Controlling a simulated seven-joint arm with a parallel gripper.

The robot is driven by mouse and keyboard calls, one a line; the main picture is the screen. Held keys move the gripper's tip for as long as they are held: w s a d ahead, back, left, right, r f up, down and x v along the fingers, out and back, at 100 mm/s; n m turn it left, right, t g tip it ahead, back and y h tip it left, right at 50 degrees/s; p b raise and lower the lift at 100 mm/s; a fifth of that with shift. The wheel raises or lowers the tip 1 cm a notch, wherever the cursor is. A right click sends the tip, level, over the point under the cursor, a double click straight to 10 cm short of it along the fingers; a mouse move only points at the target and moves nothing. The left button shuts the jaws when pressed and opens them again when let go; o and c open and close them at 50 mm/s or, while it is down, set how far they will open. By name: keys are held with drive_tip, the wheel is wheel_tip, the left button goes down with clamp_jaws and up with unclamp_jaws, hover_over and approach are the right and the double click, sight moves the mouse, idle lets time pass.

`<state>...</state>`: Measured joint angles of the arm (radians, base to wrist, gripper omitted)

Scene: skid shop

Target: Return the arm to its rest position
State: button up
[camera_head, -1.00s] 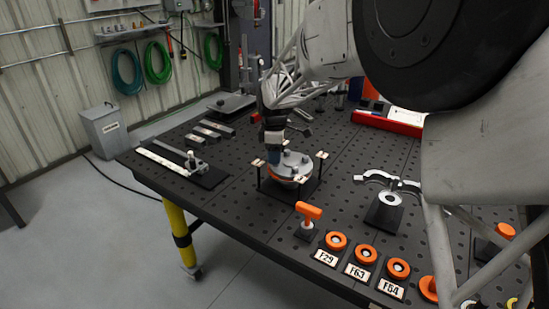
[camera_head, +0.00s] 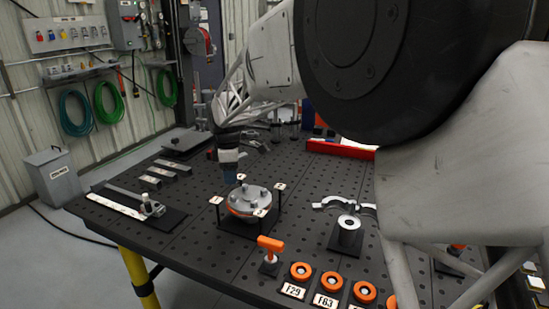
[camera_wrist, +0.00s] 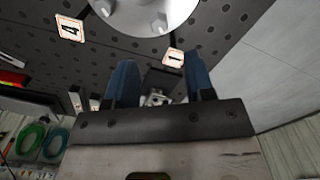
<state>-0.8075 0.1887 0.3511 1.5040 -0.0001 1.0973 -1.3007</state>
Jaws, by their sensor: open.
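My gripper (camera_head: 230,180) hangs beside and behind the round grey flange (camera_head: 250,199) in the head view. In the wrist view its two blue fingers (camera_wrist: 161,80) are spread apart with nothing held between them. The flange, with bolts on top and an orange band at its edge, sits in a black fixture on the perforated table (camera_head: 190,217). The flange also shows in the wrist view (camera_wrist: 128,14), just beyond the fingertips. My arm comes in from the upper right and hides part of the table.
Small numbered cards (camera_wrist: 69,28) stand around the flange. An orange T-handle (camera_head: 270,243), orange rings (camera_head: 300,271) with labels, a grey clamp piece (camera_head: 349,233) and a red tray (camera_head: 340,149) are on the table. Metal bars (camera_head: 172,165) lie at the left.

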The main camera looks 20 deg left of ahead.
drive_tip(key=s+d+r+m, duration=0.2)
drive_tip(key=d+r+m, duration=0.15)
drive_tip(key=d, duration=0.85)
drive_tip(key=s+d+r+m+t, duration=0.1)
drive_tip(key=d+r+m, duration=0.25)
drive_tip(key=d, duration=0.95)
drive_tip(key=s+d+r+m, duration=0.2)
drive_tip(key=d+m, duration=0.2)
drive_tip(key=d, duration=0.8)
drive_tip(key=s+d+f+m, duration=0.2)
drive_tip(key=s+d+m, duration=0.4)
drive_tip(key=s+d, duration=0.6)
drive_tip(key=s+d+f+m+t, duration=0.1)
drive_tip(key=s+d+f+m, duration=0.2)
drive_tip(key=s+d+m, duration=0.4)
drive_tip(key=s+d, duration=0.5)
drive_tip(key=d, duration=0.1)
drive_tip(key=shift+s+d+f+t, duration=0.15)
drive_tip(key=shift+s+f+t, duration=0.05)
drive_tip(key=shift+s+t, duration=0.15)
drive_tip(key=shift+w, duration=0.1)
